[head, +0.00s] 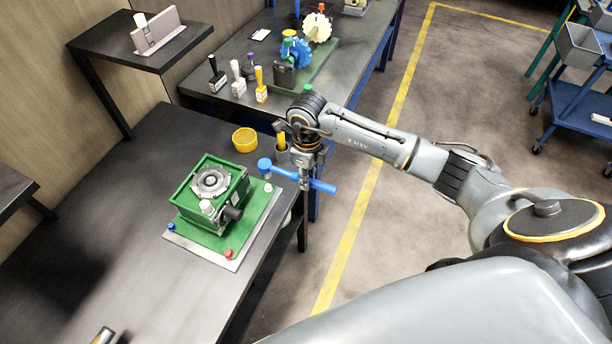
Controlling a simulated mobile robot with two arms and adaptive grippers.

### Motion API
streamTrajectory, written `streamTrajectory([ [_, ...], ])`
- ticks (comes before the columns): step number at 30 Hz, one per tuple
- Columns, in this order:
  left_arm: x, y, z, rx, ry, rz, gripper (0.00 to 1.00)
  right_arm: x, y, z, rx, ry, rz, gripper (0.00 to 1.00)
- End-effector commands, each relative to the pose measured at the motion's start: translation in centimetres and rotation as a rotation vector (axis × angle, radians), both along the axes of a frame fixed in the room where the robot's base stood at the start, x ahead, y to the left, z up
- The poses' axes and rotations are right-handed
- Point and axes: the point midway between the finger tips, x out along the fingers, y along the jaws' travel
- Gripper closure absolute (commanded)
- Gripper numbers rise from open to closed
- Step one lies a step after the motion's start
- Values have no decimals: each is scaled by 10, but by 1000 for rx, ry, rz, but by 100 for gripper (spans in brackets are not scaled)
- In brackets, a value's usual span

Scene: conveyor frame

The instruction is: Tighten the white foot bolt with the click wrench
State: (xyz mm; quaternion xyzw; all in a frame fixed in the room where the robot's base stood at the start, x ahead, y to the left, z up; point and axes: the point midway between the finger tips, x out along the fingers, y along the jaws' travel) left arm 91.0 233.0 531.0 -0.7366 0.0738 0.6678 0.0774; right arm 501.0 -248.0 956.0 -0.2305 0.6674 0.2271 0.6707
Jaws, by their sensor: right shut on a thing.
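The green gear housing (212,190) sits on a green and grey base plate (203,251) on the near table. The white foot bolt (268,187) stands at the plate's right corner. A blue bolt (171,227) and a red bolt (228,254) are at other corners. My right gripper (304,174) points down, shut on the blue-ended click wrench (324,187). The wrench lies roughly level, its round blue end (265,165) toward the housing, seen just above the white bolt in the picture. Contact with the bolt cannot be made out. My left gripper is not clearly in view.
A yellow bowl (245,140) stands behind the housing. The back table (222,97) holds several coloured-handled tools and gears. A bracket (158,31) is on the side shelf. The near table's left part is clear. A cut-off metallic piece is at the bottom left.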

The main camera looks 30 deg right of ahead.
Motion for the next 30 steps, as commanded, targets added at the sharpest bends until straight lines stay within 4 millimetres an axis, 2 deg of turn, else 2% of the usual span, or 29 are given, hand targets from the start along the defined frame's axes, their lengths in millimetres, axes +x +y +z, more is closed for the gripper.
streamTrajectory([
  [1, -1, 0, -9, 0, 2, 0, 60, 0, 1, -9, 1, 0, 1, 100],
  [11, -6, 0, -46, 1, 9, -1, 60, 0, 1, -50, 1, 0, 2, 100],
  [13, -6, 1, -38, 1, 10, -1, 60, 0, 1, -41, 2, -1, 2, 100],
  [30, -4, 1, -40, 1, 6, -2, 60, -1, 2, -41, 1, 0, 3, 100],
])
